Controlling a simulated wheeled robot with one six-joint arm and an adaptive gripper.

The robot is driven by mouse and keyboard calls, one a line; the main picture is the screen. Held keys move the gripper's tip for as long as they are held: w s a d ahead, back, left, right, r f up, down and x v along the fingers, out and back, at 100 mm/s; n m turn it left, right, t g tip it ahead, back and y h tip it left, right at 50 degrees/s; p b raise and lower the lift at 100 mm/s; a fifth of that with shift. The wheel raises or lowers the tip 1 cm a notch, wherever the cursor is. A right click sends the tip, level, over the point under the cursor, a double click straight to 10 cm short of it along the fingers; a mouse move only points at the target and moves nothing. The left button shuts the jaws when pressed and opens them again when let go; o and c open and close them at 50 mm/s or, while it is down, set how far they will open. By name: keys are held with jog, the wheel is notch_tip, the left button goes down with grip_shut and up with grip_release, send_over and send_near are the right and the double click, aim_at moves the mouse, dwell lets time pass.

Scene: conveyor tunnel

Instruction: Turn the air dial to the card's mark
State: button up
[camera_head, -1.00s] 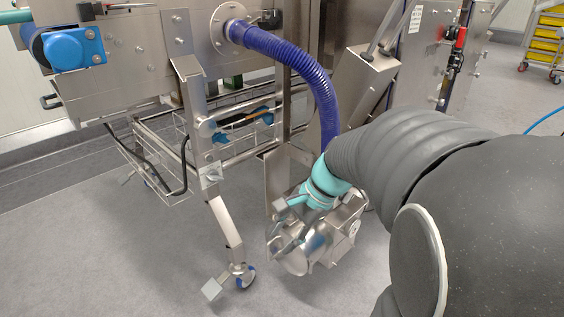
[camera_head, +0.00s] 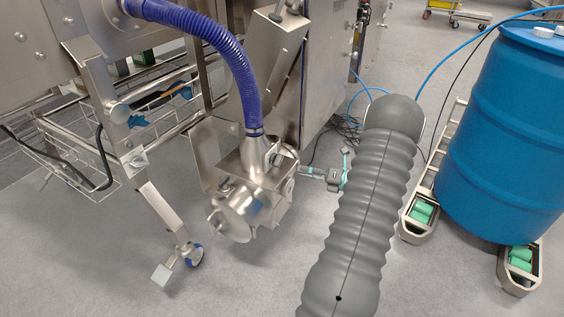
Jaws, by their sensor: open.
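The steel blower unit (camera_head: 245,205) hangs below the machine at the centre, with a ribbed purple hose (camera_head: 240,70) running into its top. A small round fitting (camera_head: 275,157) sits on its upper right side. It may be the air dial, but no markings can be read. My gripper (camera_head: 304,171), teal and grey, reaches left from behind my arm towards this side of the blower. It is open, with its tips close to the blower; I cannot tell whether they touch. My arm hides part of the gripper's wrist. No card can be made out.
A blue drum (camera_head: 510,130) stands at the right on a frame with green rollers. A machine leg with a caster (camera_head: 194,255) and a wire basket (camera_head: 70,165) are at the left. Cables lie on the floor behind my arm. The front floor is clear.

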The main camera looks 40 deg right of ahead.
aim_at(281, 162)
jog(key=s+d+f+m+t+h, duration=0.2)
jog(key=d+f+m, duration=0.1)
jog(key=d, duration=0.1)
jog(key=x, duration=1.4)
jog(key=shift+r, duration=0.15)
grip_shut()
